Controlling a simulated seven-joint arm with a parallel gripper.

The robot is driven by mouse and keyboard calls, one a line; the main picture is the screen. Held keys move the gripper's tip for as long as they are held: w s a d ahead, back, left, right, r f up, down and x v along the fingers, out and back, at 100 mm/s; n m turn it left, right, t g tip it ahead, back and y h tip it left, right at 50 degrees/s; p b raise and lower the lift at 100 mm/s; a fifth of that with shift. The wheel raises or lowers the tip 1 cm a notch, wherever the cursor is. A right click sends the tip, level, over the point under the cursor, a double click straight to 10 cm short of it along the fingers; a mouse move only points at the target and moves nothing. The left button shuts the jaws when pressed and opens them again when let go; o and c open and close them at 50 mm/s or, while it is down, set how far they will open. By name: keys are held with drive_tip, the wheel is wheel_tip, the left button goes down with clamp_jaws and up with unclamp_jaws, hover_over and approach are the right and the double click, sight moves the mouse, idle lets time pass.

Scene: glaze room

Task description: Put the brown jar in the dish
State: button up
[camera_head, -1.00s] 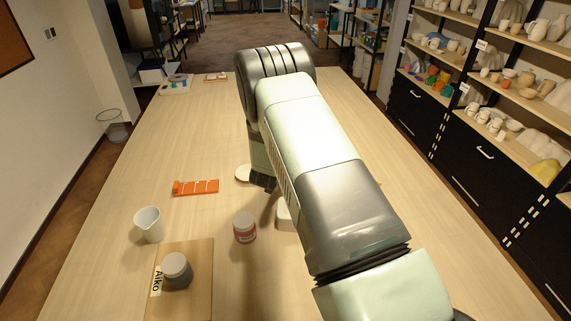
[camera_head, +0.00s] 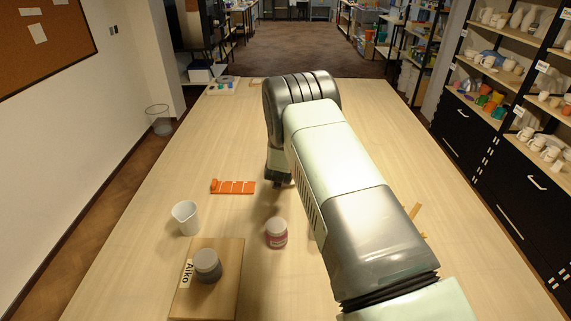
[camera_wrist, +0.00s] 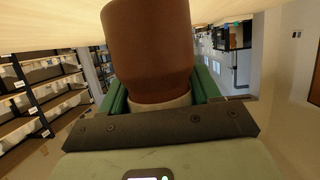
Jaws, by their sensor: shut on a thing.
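The brown jar (camera_wrist: 148,45) fills the upper middle of the wrist view, with a pale band at its lower end. My gripper (camera_wrist: 160,97) is shut on it, a green finger on each side. In the head view, my gripper (camera_head: 280,181) is a dark shape low over the table, left of my arm; the jar is hidden there. No dish can be made out in the current frames; my arm covers part of the table.
An orange strip (camera_head: 233,187), a white cup (camera_head: 186,218) and a pink-labelled jar (camera_head: 276,233) stand left of my arm. A grey-lidded jar (camera_head: 207,265) is on a wooden board (camera_head: 212,300) labelled Aiko.

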drive_tip(key=shift+f, duration=2.25)
drive_tip(key=shift+f, duration=0.5)
drive_tip(key=o, duration=1.2)
drive_tip(key=shift+o, duration=0.2)
